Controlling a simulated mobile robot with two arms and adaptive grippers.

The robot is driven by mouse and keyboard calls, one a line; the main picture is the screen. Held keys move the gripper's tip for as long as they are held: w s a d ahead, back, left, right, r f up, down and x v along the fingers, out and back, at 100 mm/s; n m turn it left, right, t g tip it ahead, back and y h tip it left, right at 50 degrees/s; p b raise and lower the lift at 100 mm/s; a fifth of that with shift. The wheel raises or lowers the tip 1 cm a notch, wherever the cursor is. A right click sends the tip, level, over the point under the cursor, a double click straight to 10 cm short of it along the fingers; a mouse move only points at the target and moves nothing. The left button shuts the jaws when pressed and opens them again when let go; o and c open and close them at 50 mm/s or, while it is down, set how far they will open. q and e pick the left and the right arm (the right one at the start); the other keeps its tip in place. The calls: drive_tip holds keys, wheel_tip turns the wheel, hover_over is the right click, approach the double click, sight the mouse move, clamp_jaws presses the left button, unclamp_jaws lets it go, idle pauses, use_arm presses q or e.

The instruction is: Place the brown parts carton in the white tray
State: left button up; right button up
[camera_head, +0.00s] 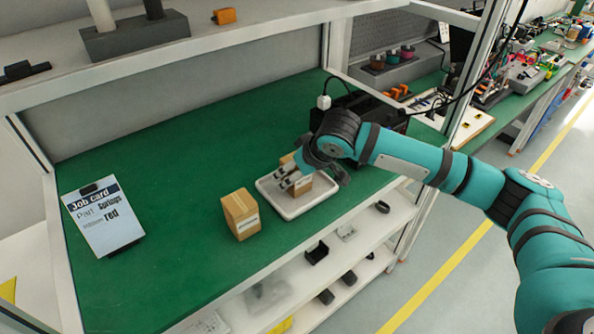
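One brown carton (240,213) with a white label stands upright on the green bench top, left of the white tray (291,211) and apart from it. Another brown carton (301,188) is at the tray, partly hidden by my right gripper. Which of the two is the parts carton I cannot tell. My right gripper (298,177) is down at the carton at the tray, its grey fingers in front of and beside it. Whether the fingers press on that carton is not clear. My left gripper is not in view.
A job card (103,217) lies on the bench at the left. A black device (358,108) with cables stands behind my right arm. A shelf above holds a small orange-brown box (224,16).

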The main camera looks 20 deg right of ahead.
drive_tip(key=shift+r, duration=0.25)
drive_tip(key=v, duration=1.2)
drive_tip(key=shift+a+f, duration=0.1)
